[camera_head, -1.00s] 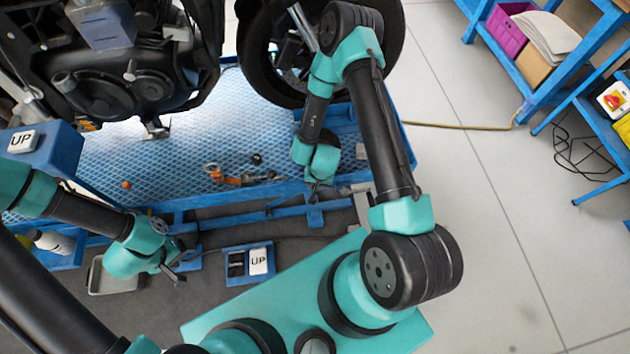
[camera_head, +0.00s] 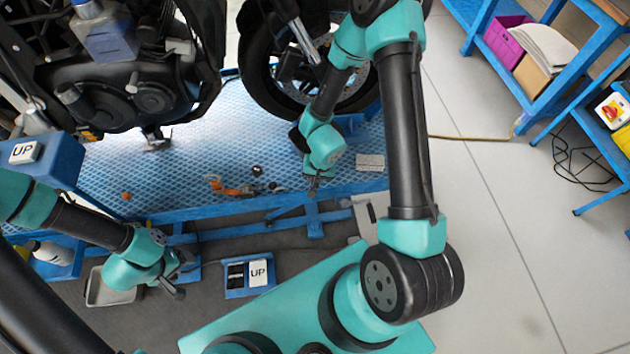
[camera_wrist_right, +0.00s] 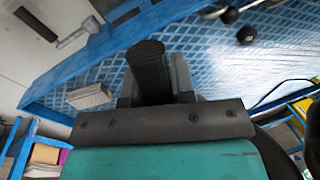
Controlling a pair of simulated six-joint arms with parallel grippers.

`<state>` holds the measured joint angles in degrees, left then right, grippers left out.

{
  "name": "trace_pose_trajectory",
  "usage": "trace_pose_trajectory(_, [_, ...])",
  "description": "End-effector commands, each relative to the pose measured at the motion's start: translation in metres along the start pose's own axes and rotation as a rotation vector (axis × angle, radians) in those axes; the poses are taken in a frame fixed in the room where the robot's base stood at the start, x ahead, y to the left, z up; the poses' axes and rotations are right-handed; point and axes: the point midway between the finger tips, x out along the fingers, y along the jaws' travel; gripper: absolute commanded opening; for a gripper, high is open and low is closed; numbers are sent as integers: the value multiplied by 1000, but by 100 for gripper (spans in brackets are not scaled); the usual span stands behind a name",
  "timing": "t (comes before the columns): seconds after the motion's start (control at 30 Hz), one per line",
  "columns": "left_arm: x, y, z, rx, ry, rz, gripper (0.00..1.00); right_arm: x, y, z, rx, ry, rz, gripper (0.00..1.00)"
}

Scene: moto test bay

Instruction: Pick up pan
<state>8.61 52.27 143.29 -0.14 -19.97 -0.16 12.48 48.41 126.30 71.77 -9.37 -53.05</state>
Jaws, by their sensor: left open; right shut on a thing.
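A shallow grey metal pan (camera_head: 97,292) lies on the dark floor at the lower left of the head view, in front of the blue platform. My left gripper (camera_head: 183,277) is open and empty, to the right of the pan and apart from it. My left wrist hides part of the pan's right side. My right gripper (camera_head: 314,184) is by the platform's front edge in the head view. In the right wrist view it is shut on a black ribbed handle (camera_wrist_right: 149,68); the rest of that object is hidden.
A motorcycle engine (camera_head: 120,90) and wheel (camera_head: 265,80) stand over the blue platform (camera_head: 190,165). An orange tool (camera_head: 232,188) lies on it. A bottle (camera_head: 48,252) stands left of the pan.

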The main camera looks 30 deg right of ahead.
Motion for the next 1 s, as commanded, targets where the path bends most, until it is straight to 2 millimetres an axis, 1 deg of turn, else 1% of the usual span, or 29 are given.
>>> trace_pose_trajectory(0.57, [0,0,0,0,0,0,68,-54,-10,-1,3,3,0,0])
trace_pose_trajectory(1.0, [0,0,0,0,0,0,68,-109,-21,-1,2,4,-1,0])
